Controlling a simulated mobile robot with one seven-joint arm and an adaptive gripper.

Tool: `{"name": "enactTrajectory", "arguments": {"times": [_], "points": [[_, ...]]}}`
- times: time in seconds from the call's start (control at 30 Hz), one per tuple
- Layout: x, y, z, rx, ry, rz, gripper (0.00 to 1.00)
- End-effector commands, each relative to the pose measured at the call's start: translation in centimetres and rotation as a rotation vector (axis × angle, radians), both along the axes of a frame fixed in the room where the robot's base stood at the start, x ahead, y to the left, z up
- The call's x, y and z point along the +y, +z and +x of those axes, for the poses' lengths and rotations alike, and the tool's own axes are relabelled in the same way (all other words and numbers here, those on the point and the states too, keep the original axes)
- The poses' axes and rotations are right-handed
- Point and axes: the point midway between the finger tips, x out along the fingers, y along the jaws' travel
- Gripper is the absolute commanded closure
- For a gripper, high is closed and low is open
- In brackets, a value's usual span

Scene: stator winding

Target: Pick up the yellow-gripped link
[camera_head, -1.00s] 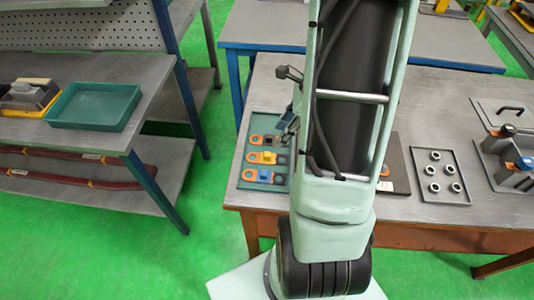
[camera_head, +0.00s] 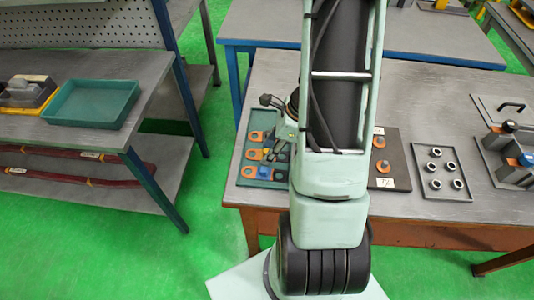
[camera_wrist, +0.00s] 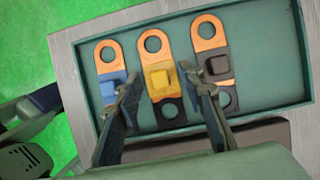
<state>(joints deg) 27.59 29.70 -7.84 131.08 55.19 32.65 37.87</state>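The yellow-gripped link (camera_wrist: 160,80) lies in the teal tray (camera_wrist: 278,92) between two other links, as the wrist view shows. It has an orange ring end, a yellow block in the middle and a dark ring end. My gripper (camera_wrist: 159,73) is open, with one finger on each side of the yellow block. I cannot tell whether the fingers touch it. In the head view my arm covers part of the tray (camera_head: 283,117), and I cannot make out the yellow block.
The blue-gripped link (camera_wrist: 112,84) lies left of my left finger, and the black-gripped link (camera_wrist: 217,66) lies close by my right finger. In the head view, a dark board (camera_head: 397,150) and a grey tray of metal rings (camera_head: 440,172) stand right of my arm.

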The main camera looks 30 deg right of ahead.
Motion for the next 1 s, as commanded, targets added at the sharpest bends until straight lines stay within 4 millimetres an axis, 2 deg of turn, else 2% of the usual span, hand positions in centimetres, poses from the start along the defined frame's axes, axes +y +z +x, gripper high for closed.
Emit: {"name": "enactTrajectory", "arguments": {"times": [0.07, 0.3, 0.4, 0.77, 1.0], "points": [[0.0, 0.0, 0.0, 0.0, 0.0, 0.0, 0.65], [0.0, 0.0, 0.0, 0.0, 0.0, 0.0, 0.91], [0.0, 0.1, 0.0, 0.0, 0.0, 0.0, 0.99], [-0.1, 0.6, 0.0, 0.0, 0.001, 0.0, 1.0], [-0.7, 2.8, 0.1, -0.001, 0.006, -0.001, 1.0]]}}
